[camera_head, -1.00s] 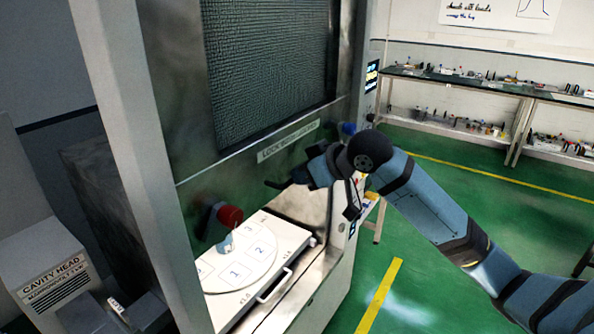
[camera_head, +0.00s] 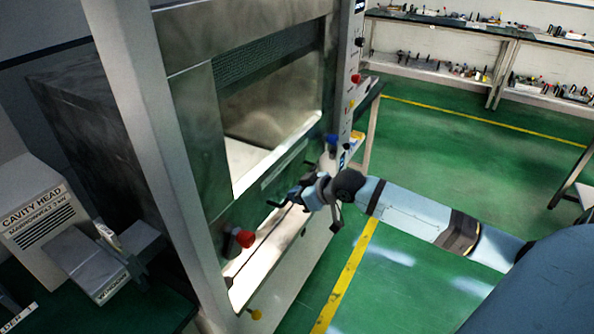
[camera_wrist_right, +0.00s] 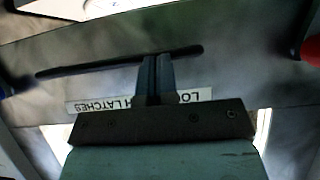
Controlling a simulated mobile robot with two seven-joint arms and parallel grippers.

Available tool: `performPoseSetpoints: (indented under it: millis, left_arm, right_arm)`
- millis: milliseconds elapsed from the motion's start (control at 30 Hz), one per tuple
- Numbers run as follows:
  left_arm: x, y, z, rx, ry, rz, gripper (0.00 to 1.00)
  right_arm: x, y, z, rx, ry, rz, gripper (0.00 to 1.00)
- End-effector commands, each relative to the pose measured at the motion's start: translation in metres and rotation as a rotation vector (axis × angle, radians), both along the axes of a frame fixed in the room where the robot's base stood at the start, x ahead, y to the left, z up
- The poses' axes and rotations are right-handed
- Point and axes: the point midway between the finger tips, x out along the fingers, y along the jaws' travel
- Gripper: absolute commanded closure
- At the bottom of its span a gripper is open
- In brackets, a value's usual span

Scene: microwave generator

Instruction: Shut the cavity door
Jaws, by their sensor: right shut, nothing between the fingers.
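The cavity door (camera_head: 215,205) is a grey metal panel with a dark mesh window, in the middle of the head view. It hangs low in its frame, with a bright narrow gap below its lower edge. A red knob (camera_head: 243,238) and a blue knob (camera_head: 332,141) sit at its two lower corners. My right gripper (camera_head: 280,203) is shut and empty at the door's lower front. In the right wrist view the fingers (camera_wrist_right: 155,65) overlap a dark bar handle (camera_wrist_right: 85,68) beside the latch label (camera_wrist_right: 195,96); contact is unclear. My left gripper is out of view.
A control column with coloured buttons (camera_head: 355,78) is right of the door. Green floor is clear to the right, with benches (camera_head: 450,70) behind.

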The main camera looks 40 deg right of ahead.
Motion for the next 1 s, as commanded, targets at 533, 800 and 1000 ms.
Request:
performPoseSetpoints:
  millis: [533,800,1000]
  left_arm:
    - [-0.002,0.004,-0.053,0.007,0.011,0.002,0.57]
    - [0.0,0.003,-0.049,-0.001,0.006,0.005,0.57]
    - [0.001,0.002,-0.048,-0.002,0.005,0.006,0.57]
  right_arm:
    - [0.003,0.0,-0.139,0.001,-0.006,-0.002,1.0]
    - [0.002,0.0,-0.155,0.001,-0.003,-0.001,1.0]
    - [0.0,0.0,-0.157,0.0,0.003,-0.001,1.0]
